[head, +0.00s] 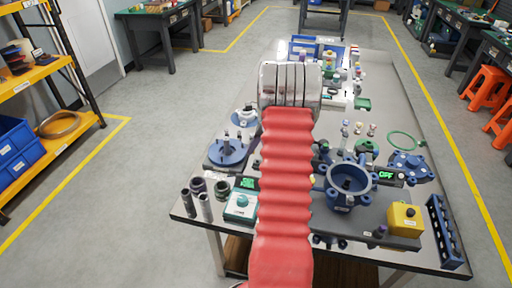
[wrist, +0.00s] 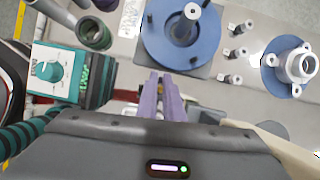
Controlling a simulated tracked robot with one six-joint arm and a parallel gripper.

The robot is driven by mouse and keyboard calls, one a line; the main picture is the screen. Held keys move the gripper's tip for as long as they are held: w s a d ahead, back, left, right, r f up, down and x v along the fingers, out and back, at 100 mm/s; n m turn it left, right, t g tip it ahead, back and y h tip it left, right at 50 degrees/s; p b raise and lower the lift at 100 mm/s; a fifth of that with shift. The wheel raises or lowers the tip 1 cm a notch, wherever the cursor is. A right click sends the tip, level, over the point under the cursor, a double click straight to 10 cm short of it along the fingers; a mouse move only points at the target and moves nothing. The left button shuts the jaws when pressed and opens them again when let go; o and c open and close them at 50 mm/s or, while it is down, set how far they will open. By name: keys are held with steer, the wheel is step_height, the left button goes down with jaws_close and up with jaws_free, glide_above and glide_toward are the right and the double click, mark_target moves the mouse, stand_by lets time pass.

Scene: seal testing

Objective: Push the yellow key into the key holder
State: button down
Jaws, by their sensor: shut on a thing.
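My gripper (wrist: 161,84) shows in the wrist view as two purple fingers close together, pointing up the picture. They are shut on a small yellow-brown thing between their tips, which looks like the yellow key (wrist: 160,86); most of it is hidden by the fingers. The tips are just below the blue round flange with an upright post (wrist: 181,28). In the head view my red arm hides the gripper and the key. I cannot make out the key holder for certain in either view.
A teal-and-white dial box (wrist: 52,72) stands left of the gripper, beside dark cylinders (wrist: 94,34). Metal pegs (wrist: 233,53) and a blue flanged part (wrist: 296,67) stand right. On the bench, a blue housing (head: 350,183), an "OFF" display (head: 386,175) and a yellow button box (head: 404,219) stand right of my arm.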

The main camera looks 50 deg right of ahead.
steer(key=shift+s+d+m, duration=0.5)
steer(key=shift+s+d, duration=0.05)
steer(key=shift+d, duration=0.1)
steer(key=shift+f, duration=0.2)
steer(key=shift+f, duration=2)
steer(key=shift+w, duration=0.15)
steer(key=shift+f, duration=0.5)
steer(key=c, duration=1.8)
jaws_free()
